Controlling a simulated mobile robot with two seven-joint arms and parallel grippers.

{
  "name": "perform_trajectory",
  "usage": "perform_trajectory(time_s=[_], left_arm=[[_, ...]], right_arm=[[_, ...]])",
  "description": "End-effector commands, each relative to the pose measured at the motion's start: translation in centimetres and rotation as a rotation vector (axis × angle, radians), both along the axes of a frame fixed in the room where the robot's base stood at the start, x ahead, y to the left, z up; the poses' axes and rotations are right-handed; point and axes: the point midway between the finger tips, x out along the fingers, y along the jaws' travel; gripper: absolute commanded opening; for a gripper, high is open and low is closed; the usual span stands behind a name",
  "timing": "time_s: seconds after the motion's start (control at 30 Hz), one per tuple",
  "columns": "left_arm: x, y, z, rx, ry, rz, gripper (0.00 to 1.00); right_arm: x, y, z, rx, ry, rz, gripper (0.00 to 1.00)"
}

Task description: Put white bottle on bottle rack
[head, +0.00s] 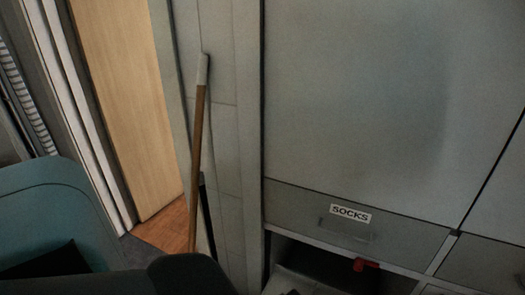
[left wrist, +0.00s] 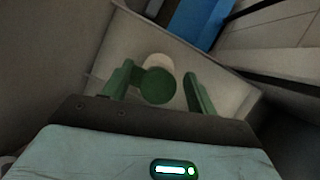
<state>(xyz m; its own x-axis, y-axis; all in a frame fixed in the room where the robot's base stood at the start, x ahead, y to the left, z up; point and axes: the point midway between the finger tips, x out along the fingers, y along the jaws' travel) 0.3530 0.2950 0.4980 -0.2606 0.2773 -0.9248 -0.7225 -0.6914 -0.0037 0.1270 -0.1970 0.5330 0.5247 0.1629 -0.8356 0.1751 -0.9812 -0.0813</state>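In the left wrist view, my left gripper (left wrist: 160,90) has two green fingers spread apart. A round green disc (left wrist: 157,86) with a pale white rounded part (left wrist: 159,62) behind it lies between the fingers, closer to the left one. It may be the white bottle with a green cap, seen end-on, but I cannot be sure. A gap shows between it and the right finger, and I cannot tell if it touches the left finger. No bottle or bottle rack can be made out in the head view. My right gripper is in neither view.
The head view shows a grey cabinet (head: 355,85), a drawer labelled SOCKS (head: 300,205), and an open dark compartment below with a small red object (head: 365,264). A wooden-handled pole (head: 197,150) leans at the wall. A blue surface (left wrist: 200,20) shows in the left wrist view.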

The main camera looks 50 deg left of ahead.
Motion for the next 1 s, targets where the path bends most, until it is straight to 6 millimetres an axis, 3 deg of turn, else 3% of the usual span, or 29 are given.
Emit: perform_trajectory(time_s=[0.27, 1.0], left_arm=[[0.1, -0.1, 0.8, -0.001, 0.001, 0.0, 0.58], [2.8, -2.6, 9.6, 0.001, -0.007, 0.0, 0.58]], right_arm=[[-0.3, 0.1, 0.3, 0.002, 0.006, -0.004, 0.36], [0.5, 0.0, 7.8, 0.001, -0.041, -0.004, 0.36]])
